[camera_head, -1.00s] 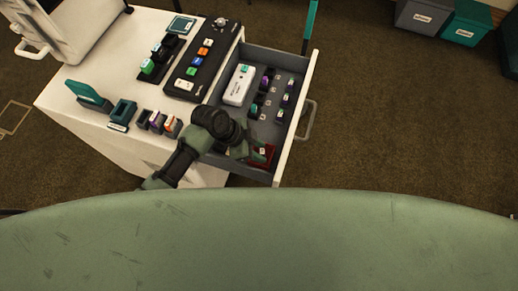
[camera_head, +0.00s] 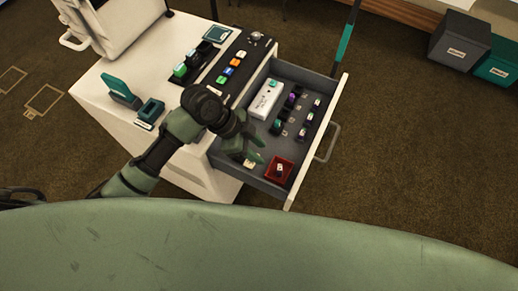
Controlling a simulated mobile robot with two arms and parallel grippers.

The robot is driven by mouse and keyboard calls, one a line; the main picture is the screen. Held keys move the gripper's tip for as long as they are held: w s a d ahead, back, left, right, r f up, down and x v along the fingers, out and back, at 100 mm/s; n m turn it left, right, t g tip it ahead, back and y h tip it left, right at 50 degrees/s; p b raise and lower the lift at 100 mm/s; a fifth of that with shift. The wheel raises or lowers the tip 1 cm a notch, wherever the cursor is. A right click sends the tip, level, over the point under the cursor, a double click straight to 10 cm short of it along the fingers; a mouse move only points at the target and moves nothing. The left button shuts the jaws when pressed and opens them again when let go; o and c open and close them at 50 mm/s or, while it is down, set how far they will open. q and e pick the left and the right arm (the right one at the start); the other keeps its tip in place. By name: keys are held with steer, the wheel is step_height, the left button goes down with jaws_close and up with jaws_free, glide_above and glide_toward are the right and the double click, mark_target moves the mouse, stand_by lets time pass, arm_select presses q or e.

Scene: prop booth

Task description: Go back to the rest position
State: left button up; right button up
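My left gripper (camera_head: 261,148) is over the near left part of the open drawer (camera_head: 224,170) of the white cabinet (camera_head: 95,99). Its green fingers look spread apart with nothing between them. My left arm comes in from the lower left and hides part of the cabinet top and drawer edge. A red box (camera_head: 285,164) with a small dark item in it sits in the drawer's near corner, right of the fingers. My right gripper is not in view.
The drawer also holds a white box (camera_head: 264,98) and several small dark items. A black button panel (camera_head: 240,68), a teal stand (camera_head: 121,90) and a teal holder (camera_head: 150,112) are on the cabinet top. A grey bin (camera_head: 459,42) and teal bin (camera_head: 497,62) stand at right. Carpet between is clear.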

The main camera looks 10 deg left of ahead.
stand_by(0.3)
arm_select(q)
steer(key=s+a+n+t+y, duration=0.3)
steer(key=s+a+n+y, duration=0.3)
steer(key=s+a+n, duration=0.85)
step_height(320, 180, down, 24)
steer(key=r+g, duration=0.1)
steer(key=s+a+f+g, duration=0.1)
steer(key=s+a+f, duration=0.2)
steer(key=s+f, duration=1.5)
steer(key=shift+f+g, duration=0.3)
steer(key=shift+f, duration=0.2)
